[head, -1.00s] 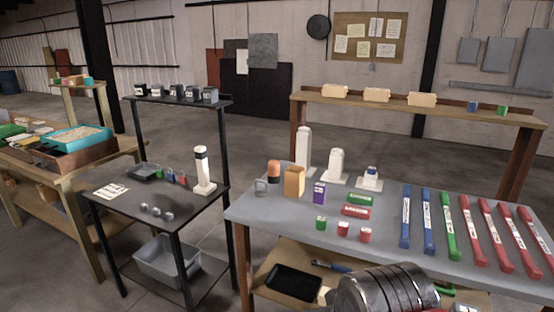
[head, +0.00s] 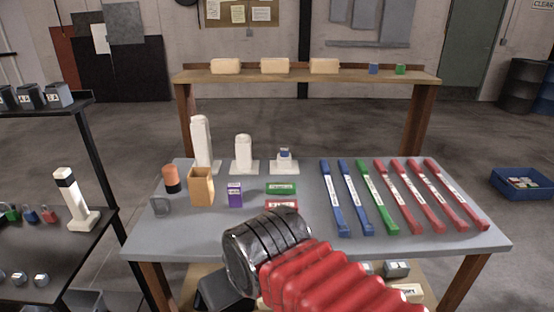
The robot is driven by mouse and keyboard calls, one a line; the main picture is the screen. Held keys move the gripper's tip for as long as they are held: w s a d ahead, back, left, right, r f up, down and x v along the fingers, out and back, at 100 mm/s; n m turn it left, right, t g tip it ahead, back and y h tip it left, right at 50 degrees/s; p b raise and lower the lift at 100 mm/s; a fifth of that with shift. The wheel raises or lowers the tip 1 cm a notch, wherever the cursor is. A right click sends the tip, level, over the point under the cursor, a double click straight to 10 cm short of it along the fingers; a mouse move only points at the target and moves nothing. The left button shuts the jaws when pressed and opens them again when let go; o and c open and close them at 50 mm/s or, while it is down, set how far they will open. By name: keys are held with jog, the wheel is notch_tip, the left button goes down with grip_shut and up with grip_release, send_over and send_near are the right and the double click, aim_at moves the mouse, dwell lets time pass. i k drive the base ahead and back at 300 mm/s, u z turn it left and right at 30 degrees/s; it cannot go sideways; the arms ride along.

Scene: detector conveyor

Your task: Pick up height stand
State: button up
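Three white stands of differing height stand upright at the back left of the grey table: a tall one (head: 201,143), a medium one (head: 243,153) and a low one (head: 285,161) with a small blue-topped piece on it. Another white stand (head: 73,198) with a dark band near its top stands on the black table at the left. I cannot tell which one is the height stand. A metal drum and red ribbed sleeve of my arm show at the bottom centre, over the table's front edge. My gripper's fingers are not visible.
The grey table (head: 180,236) also holds a tan box (head: 201,187), an orange-topped cylinder (head: 171,178), a purple box (head: 235,194) and several blue, green and red bars. A wooden shelf (head: 350,75) stands behind. A blue bin (head: 522,184) lies on open floor at the right.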

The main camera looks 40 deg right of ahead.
aim_at(283, 165)
jog(key=z, duration=0.1)
jog(key=i, duration=1.2)
jog(key=z, duration=0.05)
